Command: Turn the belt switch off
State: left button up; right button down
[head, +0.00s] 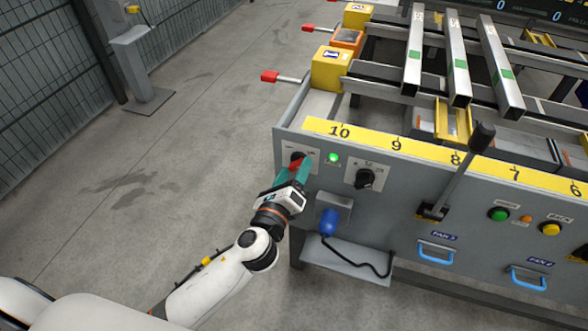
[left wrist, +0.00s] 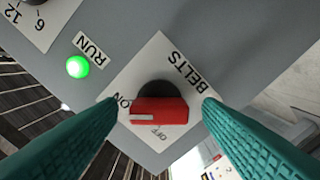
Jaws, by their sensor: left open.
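The belt switch is a red knob (left wrist: 160,111) on a black round base, on a white plate marked BELTS, ON and OFF. Its white pointer line lies at the left end, towards the ON label. In the head view the belt switch (head: 296,157) is partly hidden at the left end of the grey panel. My left gripper (head: 299,171) is at the switch. In the left wrist view its teal fingers (left wrist: 161,106) are open, one on each side of the knob, with no clear contact visible. My right gripper is out of view.
A green RUN lamp (left wrist: 78,67) is lit beside the switch plate. A black dial (head: 365,178), a lever (head: 470,152) and a blue plug (head: 328,222) are on the panel (head: 400,212) to the right.

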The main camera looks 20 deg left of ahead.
pick_arm(q)
jog(key=shift+w, duration=0.35)
jog(key=c, duration=1)
